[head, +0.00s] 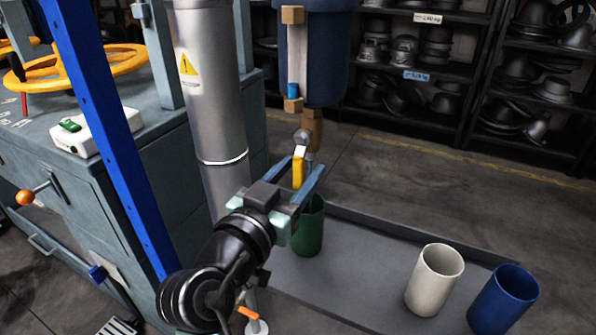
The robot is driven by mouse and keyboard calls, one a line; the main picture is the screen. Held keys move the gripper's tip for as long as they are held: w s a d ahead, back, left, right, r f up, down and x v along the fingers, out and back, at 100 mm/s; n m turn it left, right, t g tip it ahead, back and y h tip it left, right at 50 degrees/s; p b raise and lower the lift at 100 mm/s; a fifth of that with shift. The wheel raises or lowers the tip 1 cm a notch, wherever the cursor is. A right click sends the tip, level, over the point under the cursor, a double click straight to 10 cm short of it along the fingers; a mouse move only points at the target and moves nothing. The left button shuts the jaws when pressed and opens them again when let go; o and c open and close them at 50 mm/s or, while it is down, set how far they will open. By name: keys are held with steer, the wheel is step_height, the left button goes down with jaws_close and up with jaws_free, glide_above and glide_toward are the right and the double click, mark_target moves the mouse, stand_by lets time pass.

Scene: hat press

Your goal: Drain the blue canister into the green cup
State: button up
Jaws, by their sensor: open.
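The blue canister (335,60) hangs at the top centre, with a pale sight tube on its front between brass-coloured fittings. Below it is a brown outlet with a grey ball and a yellow tap lever (298,172). My gripper (304,172) is open, with its fingers on either side of the yellow lever; I cannot tell whether they touch it. The green cup (309,236) stands upright on the tray below the outlet, partly hidden behind my gripper. The inside of the cup is hidden. No liquid stream shows.
A white cup (434,280) and a blue cup (503,300) stand on the right of the grey tray (365,270). A blue post (105,130), a silver cylinder (207,90) and a grey press cabinet (95,220) crowd the left. Shelves of metal hat forms (405,50) stand behind.

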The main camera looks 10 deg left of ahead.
steer(key=p+v, duration=0.1)
steer(key=v, duration=1.2)
steer(key=shift+p, duration=0.3)
steer(key=n+t+y, duration=0.1)
steer(key=t+y, duration=0.2)
steer(key=t, duration=0.1)
glide_toward(295, 88)
steer(key=w+d+r, duration=0.2)
steer(key=w+r, duration=0.1)
steer(key=r, duration=0.2)
steer(key=s+d+r+n+t+y, duration=0.1)
steer(key=s+d+r+t, duration=0.25)
steer(key=r, duration=0.55)
steer(key=s+d+r+n+t+y, duration=0.25)
steer(key=s+r, duration=0.25)
steer(key=r, duration=0.4)
step_height(295, 88, up, 33)
steer(key=p, duration=3.4)
steer(key=shift+w+a+m+h, duration=0.35)
steer(key=shift+w+a+h, duration=0.1)
